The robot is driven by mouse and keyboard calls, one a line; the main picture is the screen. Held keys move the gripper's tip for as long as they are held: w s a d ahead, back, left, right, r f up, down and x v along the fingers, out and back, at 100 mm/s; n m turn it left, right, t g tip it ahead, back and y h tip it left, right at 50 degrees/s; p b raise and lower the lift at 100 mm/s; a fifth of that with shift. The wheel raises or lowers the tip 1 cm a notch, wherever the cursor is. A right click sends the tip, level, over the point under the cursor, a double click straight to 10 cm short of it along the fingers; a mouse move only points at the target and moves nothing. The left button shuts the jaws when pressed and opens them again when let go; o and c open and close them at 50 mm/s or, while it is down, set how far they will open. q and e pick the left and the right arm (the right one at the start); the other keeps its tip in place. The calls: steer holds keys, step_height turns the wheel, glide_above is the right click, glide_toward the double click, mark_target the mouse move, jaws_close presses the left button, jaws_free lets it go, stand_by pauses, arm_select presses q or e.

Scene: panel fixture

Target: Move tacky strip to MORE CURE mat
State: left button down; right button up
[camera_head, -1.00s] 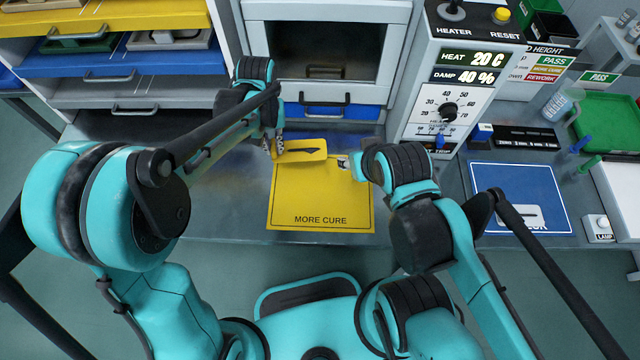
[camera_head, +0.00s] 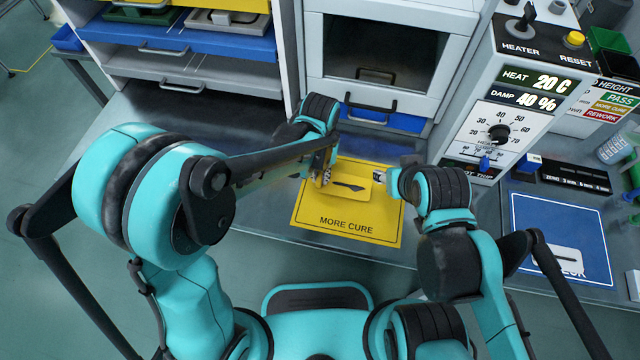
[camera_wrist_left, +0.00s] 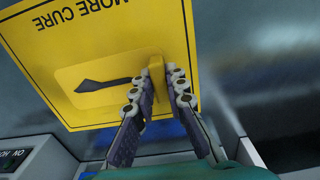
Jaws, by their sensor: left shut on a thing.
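The tacky strip (camera_head: 349,187) is a small dark pointed strip on a yellow plate (camera_head: 338,195) with a raised tab. It also shows in the left wrist view (camera_wrist_left: 102,85). The plate is over the upper middle of the yellow MORE CURE mat (camera_head: 313,213); I cannot tell if it touches it. My left gripper (camera_head: 326,172) is shut on the plate's yellow tab (camera_wrist_left: 156,75), between both fingers in the left wrist view (camera_wrist_left: 166,78). My right gripper (camera_head: 393,182) is at the mat's right edge, beside the plate; its fingers are too small to read.
A blue mat (camera_head: 535,215) with a pale piece on it lies to the right. The heater panel (camera_head: 510,110) stands behind the bench at right. A cabinet with a dark window (camera_head: 383,55) stands behind the mat. Bare metal bench lies left of the mat.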

arm_select(q)
step_height(320, 180, down, 4)
steer(key=shift+a+f+b, duration=0.1)
steer(key=shift+f+b, duration=0.05)
steer(key=shift+b, duration=0.9)
steer(key=c, duration=1.9)
jaws_free()
steer(key=shift+f, duration=0.1)
steer(key=shift+c, duration=0.2)
steer(key=o, duration=0.4)
